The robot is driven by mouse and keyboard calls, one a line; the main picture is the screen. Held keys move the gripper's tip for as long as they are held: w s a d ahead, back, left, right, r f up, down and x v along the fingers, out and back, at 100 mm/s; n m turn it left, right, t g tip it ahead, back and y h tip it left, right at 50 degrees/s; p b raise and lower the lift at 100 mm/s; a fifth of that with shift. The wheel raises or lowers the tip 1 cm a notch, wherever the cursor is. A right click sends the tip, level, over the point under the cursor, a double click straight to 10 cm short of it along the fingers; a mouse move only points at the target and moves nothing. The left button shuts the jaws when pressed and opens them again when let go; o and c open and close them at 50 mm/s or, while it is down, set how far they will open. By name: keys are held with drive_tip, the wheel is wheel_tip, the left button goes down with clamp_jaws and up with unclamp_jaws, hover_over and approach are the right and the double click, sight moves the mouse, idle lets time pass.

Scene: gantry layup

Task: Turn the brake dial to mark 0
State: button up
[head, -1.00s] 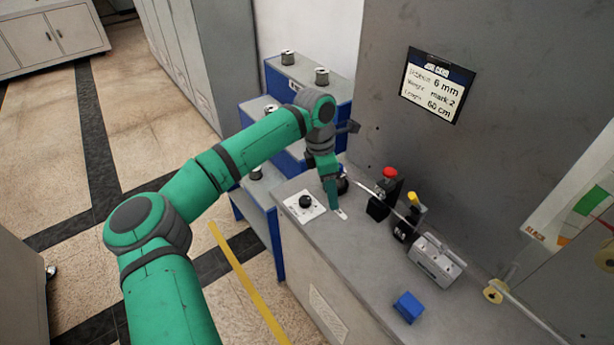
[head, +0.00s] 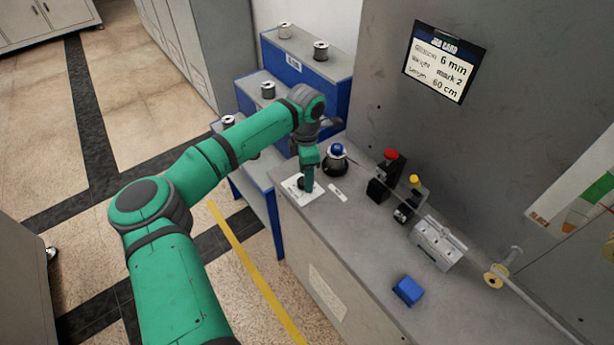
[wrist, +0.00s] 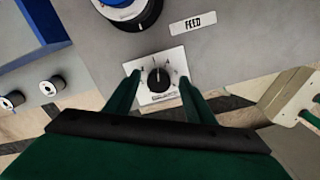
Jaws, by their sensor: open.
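The brake dial is a black round knob (wrist: 159,77) on a white square plate (wrist: 149,97) with small marks around it. A light pointer line on the knob points roughly up in the wrist view; the mark it meets is too small to read surely. My gripper (wrist: 158,80) is open, with one green finger on each side of the knob, and I cannot tell whether they touch it. In the head view my gripper (head: 308,188) is pointing down over the white plate (head: 291,187) at the bench's left end, partly hiding the knob.
A black spool holder with a blue top (head: 336,158) stands close behind the dial. A FEED label (wrist: 194,24) lies beside it. Red-button (head: 384,172) and yellow-topped (head: 407,203) devices, a grey block (head: 438,245) and a blue block (head: 407,290) are farther right. A wall card (head: 443,64) reads "mark 2".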

drive_tip(key=shift+a+f, duration=0.5)
drive_tip(key=shift+d, duration=0.1)
drive_tip(key=shift+d, duration=0.1)
drive_tip(key=c, duration=1.1)
drive_tip(key=shift+o, duration=0.2)
drive_tip(key=shift+r+n, duration=0.1)
drive_tip(key=shift+n, duration=0.3)
